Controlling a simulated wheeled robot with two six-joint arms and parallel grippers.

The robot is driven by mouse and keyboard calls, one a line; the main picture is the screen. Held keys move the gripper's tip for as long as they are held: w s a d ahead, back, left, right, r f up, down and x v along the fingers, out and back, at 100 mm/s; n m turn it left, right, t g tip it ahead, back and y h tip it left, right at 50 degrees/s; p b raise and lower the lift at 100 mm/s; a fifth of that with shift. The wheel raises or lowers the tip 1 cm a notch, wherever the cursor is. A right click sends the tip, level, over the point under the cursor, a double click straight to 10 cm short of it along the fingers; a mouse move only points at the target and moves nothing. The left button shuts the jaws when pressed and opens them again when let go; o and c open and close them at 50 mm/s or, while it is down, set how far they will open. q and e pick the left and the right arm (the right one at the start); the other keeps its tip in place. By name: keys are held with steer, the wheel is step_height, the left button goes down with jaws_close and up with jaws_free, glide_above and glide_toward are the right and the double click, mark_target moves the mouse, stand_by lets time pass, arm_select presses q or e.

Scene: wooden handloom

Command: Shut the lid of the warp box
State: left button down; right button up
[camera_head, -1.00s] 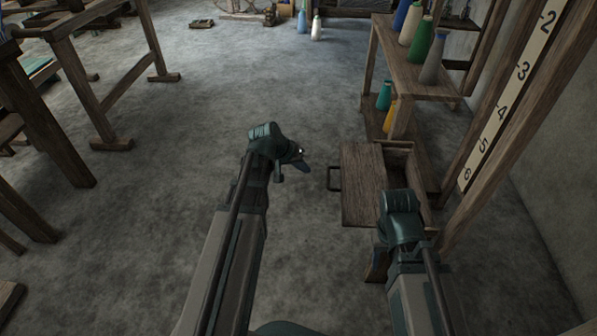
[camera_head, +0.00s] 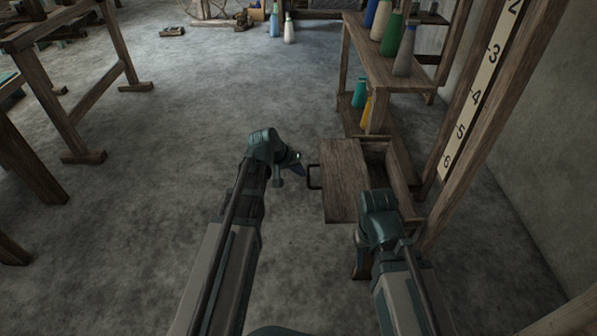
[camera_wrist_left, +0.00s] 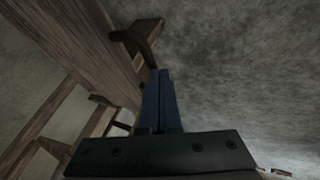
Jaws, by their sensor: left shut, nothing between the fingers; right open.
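The warp box (camera_head: 401,177) is a wooden box at the right of the head view, its inside partly showing. Its plank lid (camera_head: 342,185) stands open, swung out to the left, with a dark bar handle (camera_head: 313,178) on its left edge. My left gripper (camera_head: 298,169) is shut and empty, just left of the handle. In the left wrist view, the shut blue fingers (camera_wrist_left: 160,78) point at the lid (camera_wrist_left: 85,45) and its handle (camera_wrist_left: 135,42); I cannot tell if they touch. My right gripper (camera_head: 361,262) is open, low in front of the box, mostly hidden by its wrist.
A wooden shelf (camera_head: 385,55) with several thread cones stands behind the box. A numbered post (camera_head: 480,95) rises to its right, near the wall. The floor left of my left arm is clear up to a wooden frame (camera_head: 80,100).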

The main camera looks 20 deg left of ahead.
mark_target(343, 174)
arm_select(q)
steer(key=w+d, duration=0.1)
steer(key=d, duration=0.3)
steer(key=w+d, duration=0.1)
steer(key=d, duration=0.3)
steer(key=w+d, duration=0.1)
steer(key=d, duration=0.3)
steer(key=shift+w, duration=0.25)
steer(key=shift+s, duration=0.1)
